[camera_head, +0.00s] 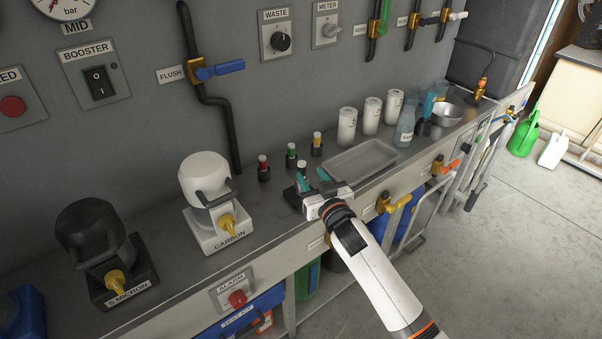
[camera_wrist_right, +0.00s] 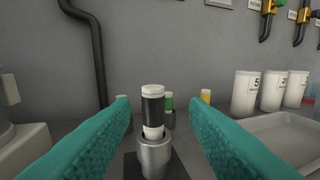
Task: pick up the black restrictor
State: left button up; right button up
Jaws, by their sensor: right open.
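The black restrictor (camera_wrist_right: 153,108) is a white cylinder with a wide black band, standing upright in a metal holder (camera_wrist_right: 155,155) in the right wrist view. My left gripper is not in view.
Red (camera_head: 263,163), green (camera_head: 291,151) and yellow (camera_head: 317,140) restrictors stand in dark holders behind the gripper. A grey tray (camera_head: 360,158) lies to the right, with white cups (camera_head: 347,126) behind it. The carbon filter (camera_head: 208,190) stands left. The wall is close behind.

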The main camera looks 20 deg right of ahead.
aim_at(303, 168)
jog(key=shift+w+a+r, duration=0.15)
jog(key=shift+w, duration=0.25)
jog(key=w, duration=0.3)
jog(key=shift+w+a, duration=0.3)
jog(key=shift+a, duration=0.1)
jog(key=shift+w, duration=0.35)
grip_shut()
